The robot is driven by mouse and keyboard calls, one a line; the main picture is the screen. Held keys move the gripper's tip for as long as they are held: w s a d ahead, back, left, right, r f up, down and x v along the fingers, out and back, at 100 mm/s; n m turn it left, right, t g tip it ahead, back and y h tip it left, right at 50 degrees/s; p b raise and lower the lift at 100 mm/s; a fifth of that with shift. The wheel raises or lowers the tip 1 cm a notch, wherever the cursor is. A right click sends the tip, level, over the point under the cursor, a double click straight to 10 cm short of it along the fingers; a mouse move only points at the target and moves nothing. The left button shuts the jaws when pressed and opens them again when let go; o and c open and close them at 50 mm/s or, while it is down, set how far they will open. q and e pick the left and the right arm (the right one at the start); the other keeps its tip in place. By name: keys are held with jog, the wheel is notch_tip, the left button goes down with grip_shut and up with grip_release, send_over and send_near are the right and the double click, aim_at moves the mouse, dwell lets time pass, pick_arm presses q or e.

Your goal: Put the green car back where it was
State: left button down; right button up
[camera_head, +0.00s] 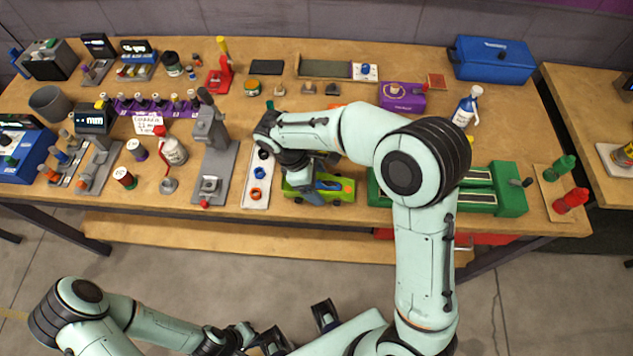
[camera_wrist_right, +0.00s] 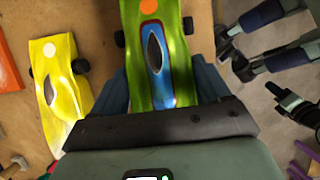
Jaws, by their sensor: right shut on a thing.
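The green car (camera_head: 346,197) has a blue and red centre stripe and an orange dot. It is near the front edge of the table, just right of a white strip with rings. My right gripper (camera_head: 311,192) is shut on it from above. In the right wrist view the green car (camera_wrist_right: 182,60) lies between the fingers of my right gripper (camera_wrist_right: 163,88). Whether its wheels touch the table I cannot tell. My left gripper (camera_head: 299,328) is open and empty, low in front of the table. A yellow car (camera_wrist_right: 62,90) lies left of the green one in the wrist view.
The white strip (camera_head: 256,190) with rings and a grey press (camera_head: 213,165) stand to the left. A green case (camera_head: 490,190) is close on the right. My right arm hides the table's middle. Bottles and tools crowd the left side.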

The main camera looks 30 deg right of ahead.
jog(key=shift+f, duration=0.15)
jog(key=shift+f, duration=0.15)
jog(key=o, duration=1.2)
jog(key=shift+o, duration=0.2)
pick_arm(q)
jog(key=shift+w+r+p, duration=0.3)
jog(key=shift+r+p, duration=0.2)
jog(key=shift+r, duration=0.1)
jog(key=shift+w+r+p, duration=0.3)
jog(key=shift+r+p, duration=0.2)
jog(key=shift+r, duration=0.1)
pick_arm(e)
jog(key=v, duration=1.2)
jog(key=shift+r, duration=0.25)
jog(key=shift+d, duration=0.1)
